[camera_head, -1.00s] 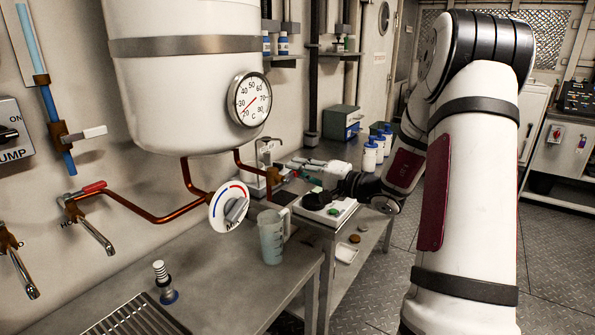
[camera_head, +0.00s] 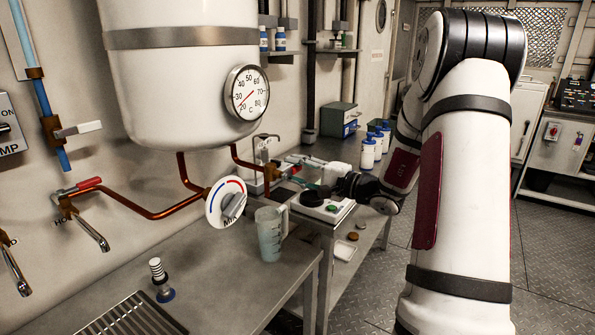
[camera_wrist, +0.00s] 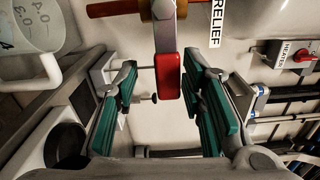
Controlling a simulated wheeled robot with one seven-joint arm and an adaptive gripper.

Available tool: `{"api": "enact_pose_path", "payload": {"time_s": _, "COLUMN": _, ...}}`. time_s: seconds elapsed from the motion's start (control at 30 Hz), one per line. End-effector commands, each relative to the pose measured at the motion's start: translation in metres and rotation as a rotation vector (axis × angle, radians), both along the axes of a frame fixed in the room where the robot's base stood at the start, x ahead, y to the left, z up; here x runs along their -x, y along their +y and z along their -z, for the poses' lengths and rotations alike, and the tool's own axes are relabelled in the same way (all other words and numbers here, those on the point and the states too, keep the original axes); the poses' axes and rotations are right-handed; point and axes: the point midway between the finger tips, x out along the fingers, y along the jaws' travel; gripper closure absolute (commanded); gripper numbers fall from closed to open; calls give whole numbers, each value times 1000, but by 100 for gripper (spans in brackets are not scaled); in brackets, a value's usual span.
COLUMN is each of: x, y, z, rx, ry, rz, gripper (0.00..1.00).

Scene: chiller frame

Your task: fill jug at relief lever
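The translucent graduated jug (camera_head: 270,238) stands upright on the metal bench below the tank, near the mixer dial. Part of it shows at the upper left of the wrist view (camera_wrist: 28,30). The red-tipped relief lever (camera_wrist: 168,76) hangs from a brass fitting, beside a RELIEF label. My gripper (camera_wrist: 162,110) is open, its teal finger pads on either side of the lever in the wrist view. I cannot tell whether either pad touches it. In the head view my gripper (camera_head: 308,184) is small, beside the copper pipe end, and the lever is not clear there.
The white tank (camera_head: 180,75) with a temperature gauge (camera_head: 246,92) overhangs the bench. A mixer dial (camera_head: 226,202) and copper pipe (camera_head: 135,207) are close to the jug. A white device (camera_head: 325,209) sits below my gripper. A drain grate (camera_head: 130,315) lies at the front left.

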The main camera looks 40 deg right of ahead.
Motion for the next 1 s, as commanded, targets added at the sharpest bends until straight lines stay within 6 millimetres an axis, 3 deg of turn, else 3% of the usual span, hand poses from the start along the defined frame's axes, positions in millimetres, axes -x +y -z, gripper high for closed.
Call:
{"api": "enact_pose_path", "payload": {"time_s": 0.17, "x": 10, "y": -5, "z": -1, "rx": 2, "ry": -3, "rz": 2, "gripper": 63}}
{"api": "enact_pose_path", "payload": {"time_s": 0.7, "x": 101, "y": -37, "z": 0, "rx": -1, "ry": 1, "rz": 2, "gripper": 63}}
{"api": "enact_pose_path", "payload": {"time_s": 1.0, "x": 114, "y": -41, "z": 0, "rx": -1, "ry": 1, "rz": 0, "gripper": 63}}
